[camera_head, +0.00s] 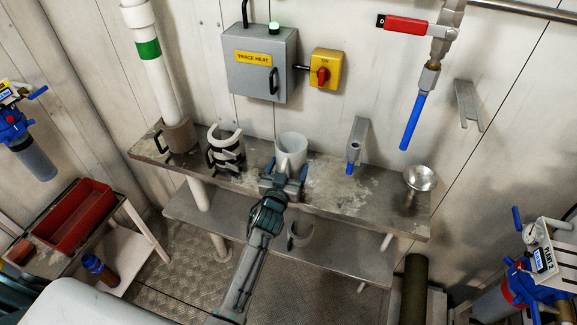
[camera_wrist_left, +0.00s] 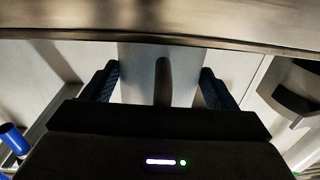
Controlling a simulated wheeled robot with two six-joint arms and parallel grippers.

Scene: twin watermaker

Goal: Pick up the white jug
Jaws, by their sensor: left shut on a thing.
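The white jug (camera_head: 291,145) stands upright at the middle of the metal bench (camera_head: 345,195), near the wall. My left gripper (camera_head: 284,178) reaches it from the front and is shut on it. In the left wrist view the jug's pale body (camera_wrist_left: 135,75) lies between the two dark fingers (camera_wrist_left: 161,85), with its handle (camera_wrist_left: 163,80) facing the camera. The gripper covers the jug's lower part in the head view, so I cannot tell whether its base touches the bench. My right gripper is not in view.
A black-banded holder (camera_head: 226,150) and a pipe socket (camera_head: 178,135) are left of the jug. A bracket with a blue tip (camera_head: 357,143) and a metal funnel (camera_head: 420,178) are to the right.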

